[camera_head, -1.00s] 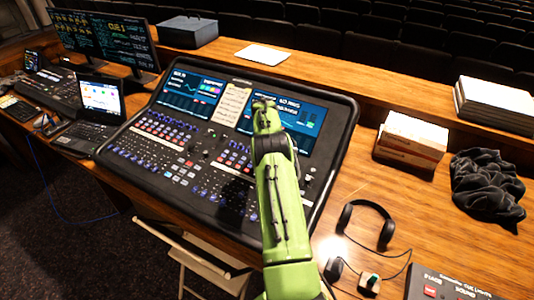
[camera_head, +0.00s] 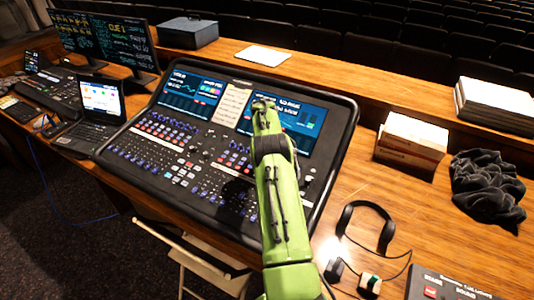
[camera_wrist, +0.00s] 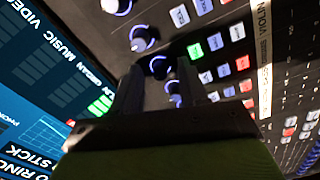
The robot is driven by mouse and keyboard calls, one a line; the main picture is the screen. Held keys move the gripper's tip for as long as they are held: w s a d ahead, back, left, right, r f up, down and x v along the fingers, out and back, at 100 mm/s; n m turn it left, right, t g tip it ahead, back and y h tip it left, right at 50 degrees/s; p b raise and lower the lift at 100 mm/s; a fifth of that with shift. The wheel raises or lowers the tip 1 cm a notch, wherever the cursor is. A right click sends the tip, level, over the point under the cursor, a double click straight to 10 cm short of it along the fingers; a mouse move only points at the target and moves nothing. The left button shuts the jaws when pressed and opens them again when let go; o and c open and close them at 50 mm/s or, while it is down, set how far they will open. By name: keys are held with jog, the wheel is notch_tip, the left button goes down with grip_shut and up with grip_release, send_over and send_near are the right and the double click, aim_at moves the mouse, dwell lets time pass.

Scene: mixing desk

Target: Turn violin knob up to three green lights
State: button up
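The mixing desk (camera_head: 180,210) stands mid-table with two lit screens along its top. My green arm reaches over its right half, and its end hides part of the panel in the head view. In the wrist view, my gripper (camera_wrist: 160,72) has its two dark fingers apart above a row of dark knobs with blue-white rings. One knob (camera_wrist: 158,67) shows between the fingertips, with another (camera_wrist: 174,88) just below it. Contact cannot be told. A VIOLIN label (camera_wrist: 262,14) is on the panel at upper right.
A lit green button (camera_wrist: 195,50) sits beside the right finger. Headphones (camera_head: 385,232), a white box (camera_head: 412,140) and a dark cloth (camera_head: 487,190) lie to the desk's right. A laptop (camera_head: 95,110) and monitors (camera_head: 125,42) stand to its left.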

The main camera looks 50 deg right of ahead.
notch_tip(320, 180, up, 16)
jog(key=a+p, duration=0.1)
jog(key=a, duration=0.1)
jog(key=shift+s+f, duration=0.25)
jog(key=shift+s, duration=0.1)
jog(key=s+a+r+t, duration=0.1)
jog(key=s+a+r, duration=0.3)
jog(key=a+r, duration=0.6)
jog(key=s+a+r+t, duration=0.25)
jog(key=a+r, duration=0.45)
jog(key=a, duration=0.7)
jog(key=s+a+f, duration=0.3)
jog(key=s+a, duration=0.3)
jog(key=s, duration=0.4)
jog(key=s+a+f+t+y, duration=0.1)
jog(key=s+a+f, duration=0.2)
jog(key=s+a, duration=0.4)
jog(key=s, duration=0.4)
jog(key=shift+n+y, duration=0.3)
